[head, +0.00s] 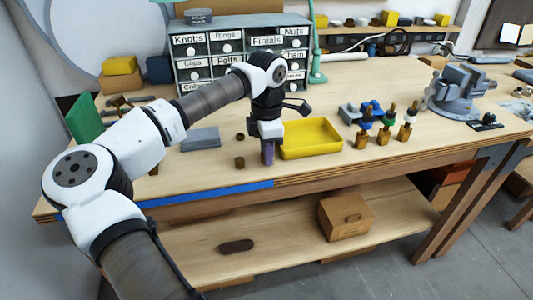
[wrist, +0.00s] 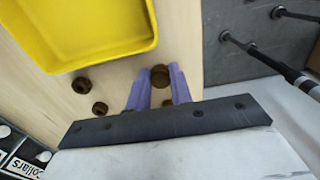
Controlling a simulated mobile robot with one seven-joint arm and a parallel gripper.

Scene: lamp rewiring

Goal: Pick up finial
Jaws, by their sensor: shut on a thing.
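In the wrist view, a small round brown finial (wrist: 160,76) sits between the purple fingertips of my gripper (wrist: 161,80), which is shut on it. In the head view my gripper (head: 267,154) points down close to the bench top, just left of the yellow tray, and the held piece is hidden there. I cannot tell whether the finial is clear of the wood. Two similar small brown pieces stand nearby, one nearer the front (head: 239,162) and one farther back (head: 240,136).
An empty yellow tray (head: 311,137) lies right of my gripper. Several brass sockets (head: 384,136) stand farther right, near a grey vise (head: 455,95). A labelled drawer cabinet (head: 225,50) stands behind my arm. A grey block (head: 200,139) lies left. Blue tape (head: 220,189) marks the front edge.

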